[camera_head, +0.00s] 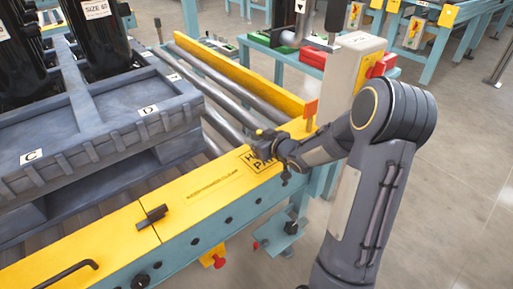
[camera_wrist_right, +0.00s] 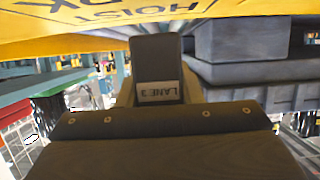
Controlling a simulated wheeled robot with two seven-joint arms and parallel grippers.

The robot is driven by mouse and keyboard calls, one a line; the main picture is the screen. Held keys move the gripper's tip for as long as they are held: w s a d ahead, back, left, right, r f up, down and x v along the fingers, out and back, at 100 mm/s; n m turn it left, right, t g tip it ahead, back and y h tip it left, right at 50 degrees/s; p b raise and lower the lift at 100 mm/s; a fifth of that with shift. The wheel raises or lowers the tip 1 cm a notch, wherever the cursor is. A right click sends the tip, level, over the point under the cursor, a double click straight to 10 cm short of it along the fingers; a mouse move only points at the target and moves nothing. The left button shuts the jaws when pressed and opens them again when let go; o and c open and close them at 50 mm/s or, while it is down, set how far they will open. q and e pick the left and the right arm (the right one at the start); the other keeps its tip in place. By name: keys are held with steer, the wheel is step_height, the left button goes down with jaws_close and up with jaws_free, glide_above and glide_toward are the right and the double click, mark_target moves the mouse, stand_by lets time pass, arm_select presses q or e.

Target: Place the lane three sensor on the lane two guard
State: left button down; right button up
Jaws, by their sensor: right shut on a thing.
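The lane three sensor (camera_wrist_right: 157,60) is a dark block with an upside-down "LANE 3" label in the right wrist view. My right gripper (camera_head: 268,140) is shut on it, over the yellow guard (camera_head: 200,195) beside the "HOIST PARK" marking. The marked yellow surface (camera_wrist_right: 100,25) spans the top of the wrist view, close to the sensor. I cannot tell whether the sensor touches it. No lane number is readable on the guards, so I cannot tell which is lane two. In the head view the sensor is mostly hidden by the gripper. My left gripper is out of view.
A grey pallet (camera_head: 100,115) labelled C and D carries black cylinders at left. A short dark rod (camera_head: 152,216) and a bent black bar (camera_head: 68,273) are on the yellow guard. A beige box (camera_head: 352,75) with a red knob stands behind my right arm. Open floor lies right.

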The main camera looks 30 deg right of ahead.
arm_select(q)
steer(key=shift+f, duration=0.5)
arm_select(e)
step_height(320, 180, down, 2)
steer(key=shift+f+b, duration=0.25)
steer(key=shift+b, duration=0.1)
steer(key=o, duration=1)
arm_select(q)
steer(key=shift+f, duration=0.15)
arm_select(e)
steer(key=shift+r, duration=0.15)
